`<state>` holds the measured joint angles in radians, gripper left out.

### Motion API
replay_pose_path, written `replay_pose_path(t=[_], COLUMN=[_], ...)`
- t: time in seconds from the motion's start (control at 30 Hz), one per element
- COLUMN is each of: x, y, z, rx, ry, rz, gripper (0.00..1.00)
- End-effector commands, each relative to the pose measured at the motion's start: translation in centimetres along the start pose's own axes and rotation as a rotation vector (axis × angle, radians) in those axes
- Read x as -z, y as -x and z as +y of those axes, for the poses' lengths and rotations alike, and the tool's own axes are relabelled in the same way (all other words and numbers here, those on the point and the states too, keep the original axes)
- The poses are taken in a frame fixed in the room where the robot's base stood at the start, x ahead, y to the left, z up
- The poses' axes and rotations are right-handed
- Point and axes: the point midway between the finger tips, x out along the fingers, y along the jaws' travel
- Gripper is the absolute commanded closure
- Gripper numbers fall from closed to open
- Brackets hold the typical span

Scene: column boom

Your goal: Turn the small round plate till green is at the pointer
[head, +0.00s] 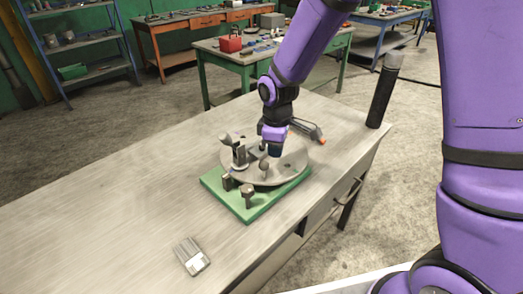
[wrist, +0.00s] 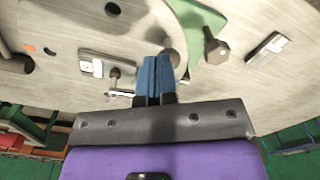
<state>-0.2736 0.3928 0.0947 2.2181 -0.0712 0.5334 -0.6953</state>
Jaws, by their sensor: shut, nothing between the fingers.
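The round grey plate (head: 293,166) lies on a green base (head: 250,210) on the workbench. It carries a metal clamp-like fitting (head: 238,152) and an upright knob (head: 264,166). My gripper (head: 275,153) points down over the plate, close to the knob; I cannot tell whether it touches anything. In the wrist view its blue fingers (wrist: 157,75) are together with nothing between them. I cannot pick out a green mark or the pointer with certainty.
Bolt-like posts (head: 247,192) stand at the base's near side. A metal block (head: 191,256) lies at the bench's front. A grey tool with an orange tip (head: 308,131) is behind the plate. A dark cylinder (head: 383,90) stands at the right edge. The bench's left is clear.

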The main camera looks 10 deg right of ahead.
Motion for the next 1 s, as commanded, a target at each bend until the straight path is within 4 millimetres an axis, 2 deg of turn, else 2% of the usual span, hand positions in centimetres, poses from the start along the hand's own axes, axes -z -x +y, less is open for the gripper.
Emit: replay_pose_path(t=[0.23, 1.0], x=[0.0, 0.0], y=[-0.2, -2.9], z=[0.0, 0.0], rx=[0.001, 0.0], ry=[0.0, 0.001], rz=[0.0, 0.0], gripper=[1.0, 1.0])
